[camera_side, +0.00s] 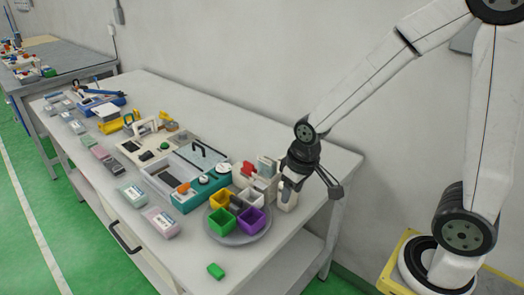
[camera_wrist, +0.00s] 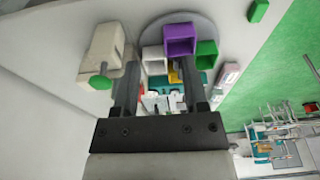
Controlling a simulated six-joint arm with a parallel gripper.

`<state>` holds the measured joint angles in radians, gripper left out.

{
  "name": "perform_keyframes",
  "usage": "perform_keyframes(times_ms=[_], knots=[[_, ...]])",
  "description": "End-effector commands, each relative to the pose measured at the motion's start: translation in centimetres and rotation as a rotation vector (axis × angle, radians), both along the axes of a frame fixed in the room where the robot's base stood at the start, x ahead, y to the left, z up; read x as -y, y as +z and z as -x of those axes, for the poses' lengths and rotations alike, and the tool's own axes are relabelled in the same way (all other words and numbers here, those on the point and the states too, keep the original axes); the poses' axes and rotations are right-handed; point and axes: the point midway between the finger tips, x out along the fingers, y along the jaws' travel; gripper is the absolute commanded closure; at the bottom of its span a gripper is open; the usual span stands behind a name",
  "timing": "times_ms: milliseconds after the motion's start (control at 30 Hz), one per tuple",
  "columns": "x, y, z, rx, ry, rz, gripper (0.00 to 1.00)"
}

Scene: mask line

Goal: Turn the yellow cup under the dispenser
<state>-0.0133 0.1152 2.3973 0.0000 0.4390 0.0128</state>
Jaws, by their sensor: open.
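The yellow cup (camera_side: 220,198) is a square open cup on a round grey turntable (camera_side: 242,239), at its far left side in the side view. Green (camera_side: 222,222), purple (camera_side: 252,219) and white (camera_side: 252,197) cups share the turntable. In the wrist view the yellow cup (camera_wrist: 174,76) shows between the fingers, partly hidden behind the purple and white cups. A white dispenser-like unit with a red part (camera_side: 248,170) stands just behind the turntable. My gripper (camera_side: 291,186) is open and empty beside the turntable's right side; its fingers (camera_wrist: 159,62) also show in the wrist view.
A cream block with a green knob (camera_wrist: 100,82) stands close to the left finger in the wrist view. A small green block (camera_side: 216,270) lies near the table's front edge. Teal and white equipment (camera_side: 196,192) fills the table left of the turntable. The table's right end is mostly clear.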

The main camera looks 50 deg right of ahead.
Motion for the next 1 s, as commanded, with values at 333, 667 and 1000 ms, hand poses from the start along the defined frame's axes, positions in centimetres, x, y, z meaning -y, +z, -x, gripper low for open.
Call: perform_keyframes(times_ms=[333,667,1000], knots=[[-1.3,-0.5,-8.3,-0.089,0.001,-0.002,0.44],[-2.6,-1.8,-14.5,-0.166,0.000,0.001,0.44],[-3.1,-2.3,-16.2,-0.191,0.000,0.003,0.44]])
